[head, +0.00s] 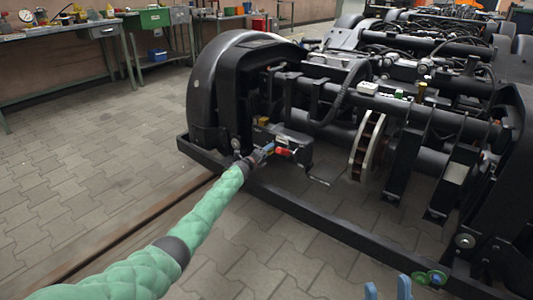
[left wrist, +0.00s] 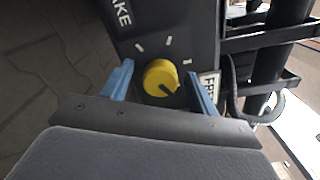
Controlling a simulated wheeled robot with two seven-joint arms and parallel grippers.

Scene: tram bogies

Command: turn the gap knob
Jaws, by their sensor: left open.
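The gap knob (left wrist: 160,76) is a round yellow dial with a dark pointer mark toward its lower right, on a dark panel with white tick marks. My left gripper (left wrist: 161,88) is open, with one blue finger on each side of the knob; small gaps show, and I cannot tell whether either finger touches it. In the head view, my left gripper (head: 264,152) is at the dark control box (head: 290,142) on the bogie's near left end, and the knob cannot be made out there. My right gripper (head: 388,288) shows two blue fingers apart at the bottom edge, empty.
The black bogie (head: 345,226) fills the right, with its frame beam, pipes and a wheel disc (head: 366,146). A red part (head: 283,152) sits by the left gripper. Workbenches (head: 60,30) stand at the back left. The paved floor at left is clear.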

